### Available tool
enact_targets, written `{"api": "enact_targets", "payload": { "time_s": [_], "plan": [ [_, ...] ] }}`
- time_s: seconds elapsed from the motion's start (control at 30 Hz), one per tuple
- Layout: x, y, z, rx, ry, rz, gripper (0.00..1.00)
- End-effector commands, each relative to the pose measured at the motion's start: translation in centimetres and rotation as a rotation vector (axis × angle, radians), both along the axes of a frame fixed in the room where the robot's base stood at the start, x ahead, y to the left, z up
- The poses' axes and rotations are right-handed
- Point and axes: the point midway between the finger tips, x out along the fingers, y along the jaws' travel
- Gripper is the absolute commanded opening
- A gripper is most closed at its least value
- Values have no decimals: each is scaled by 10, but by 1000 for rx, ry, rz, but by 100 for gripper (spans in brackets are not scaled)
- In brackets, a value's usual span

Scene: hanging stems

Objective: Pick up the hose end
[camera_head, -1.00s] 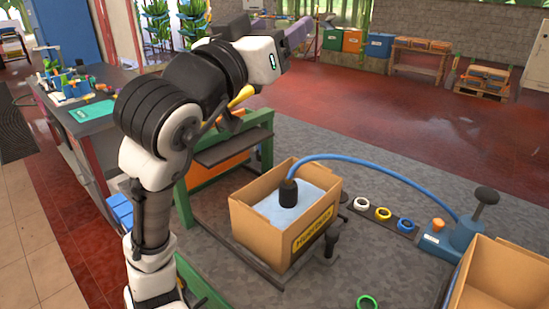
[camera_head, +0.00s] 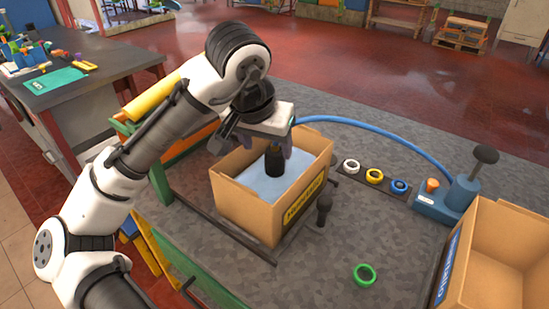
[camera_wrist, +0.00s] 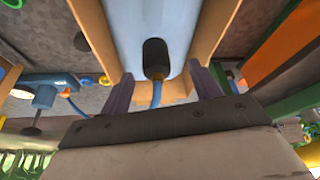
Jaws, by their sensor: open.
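The hose end is a black cylinder (camera_head: 274,163) on a blue hose (camera_head: 385,138). It stands roughly upright over the pale blue filling inside an open cardboard box (camera_head: 240,208). My gripper (camera_head: 258,148) is over the box, right by the hose end, and partly covers its top and the nearby hose. In the wrist view, the hose end (camera_wrist: 155,58) appears between and beyond the two spread fingers (camera_wrist: 162,88), with gaps on both sides. The gripper is open and empty. I cannot tell exactly how far it is from the hose end.
The hose runs to a blue pump (camera_head: 447,201) at the right. White, yellow and blue rings (camera_head: 374,176) lie beside it. A green ring (camera_head: 365,274) lies at the front. A second open box (camera_head: 500,272) stands at the right edge. A dark post (camera_head: 323,210) stands beside the first box.

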Motion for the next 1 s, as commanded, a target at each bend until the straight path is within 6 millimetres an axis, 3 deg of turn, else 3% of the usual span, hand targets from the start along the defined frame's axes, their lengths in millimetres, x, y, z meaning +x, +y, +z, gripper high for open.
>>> {"api": "enact_targets", "payload": {
  "time_s": [0.27, 0.53, 0.83, 1.0],
  "plan": [
    [8, -5, -19, 0, 0, 0, 63],
    [21, -16, -52, -1, -1, 1, 63],
    [24, -18, -58, -1, -2, 0, 63],
    [24, -18, -58, -1, -2, 0, 42]
  ]
}}
